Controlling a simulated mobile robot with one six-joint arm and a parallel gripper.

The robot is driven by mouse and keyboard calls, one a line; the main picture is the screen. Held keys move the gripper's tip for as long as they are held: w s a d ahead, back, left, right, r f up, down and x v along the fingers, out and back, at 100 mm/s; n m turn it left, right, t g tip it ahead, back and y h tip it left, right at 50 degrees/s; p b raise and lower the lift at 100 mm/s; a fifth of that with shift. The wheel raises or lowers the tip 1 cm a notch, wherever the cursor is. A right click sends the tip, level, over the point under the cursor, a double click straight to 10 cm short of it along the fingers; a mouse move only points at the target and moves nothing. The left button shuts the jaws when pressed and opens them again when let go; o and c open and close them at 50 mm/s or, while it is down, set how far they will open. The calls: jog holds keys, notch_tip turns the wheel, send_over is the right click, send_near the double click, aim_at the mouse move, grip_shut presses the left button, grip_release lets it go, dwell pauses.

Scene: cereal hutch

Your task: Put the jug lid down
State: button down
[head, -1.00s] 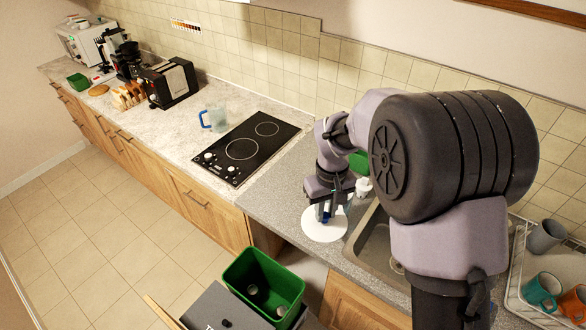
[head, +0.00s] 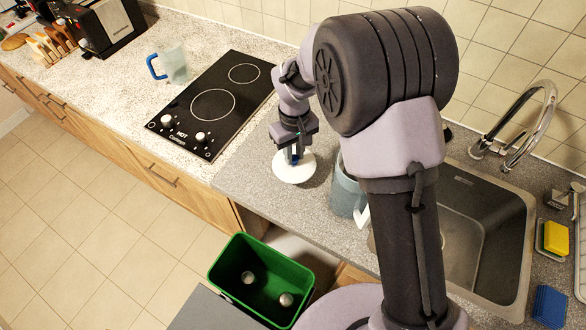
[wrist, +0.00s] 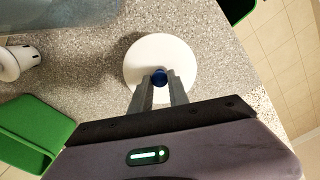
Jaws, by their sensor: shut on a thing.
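The jug lid is a white disc (head: 293,170) with a blue knob (wrist: 159,76). It is level at the grey counter, between the hob and the sink. My gripper (head: 295,157) is above it, pointing down. In the wrist view the two fingers (wrist: 158,90) are shut on the blue knob, and the white disc (wrist: 158,53) extends beyond them. A shadow shows beside the disc; whether its underside touches the counter I cannot tell. A grey-blue container (head: 347,190) with a white handle stands to the right, partly hidden by my arm.
A clear jug with a blue handle (head: 172,65) stands left of the black hob (head: 212,104). A green bin (head: 262,275) is below the counter's front edge. The sink (head: 490,225) is at right. A green object (wrist: 30,135) and white item (wrist: 12,63) lie near the gripper.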

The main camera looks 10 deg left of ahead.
aim_at(294, 158)
notch_tip(294, 158, down, 5)
jog(key=shift+b, duration=0.45)
jog(key=shift+f, duration=0.1)
jog(key=c, duration=1.3)
grip_release()
jog(key=shift+o, duration=0.2)
notch_tip(294, 158, up, 12)
jog(key=p, duration=0.3)
jog(key=shift+r, duration=0.2)
jog(key=s+d+r+m+t+y, duration=0.15)
jog(key=s+d+r+m, duration=0.25)
jog(key=s+d+r, duration=0.4)
jog(key=s+d+r+m+t+y, duration=0.1)
jog(key=s+d+r+m+t, duration=0.2)
jog(key=d+r, duration=0.55)
jog(key=s+d+r+m+t, duration=0.1)
jog(key=s+m, duration=0.4)
jog(key=s, duration=0.5)
jog(key=shift+d+r+m, duration=0.3)
jog(key=shift+d+r, duration=0.35)
jog(key=shift+r, duration=0.05)
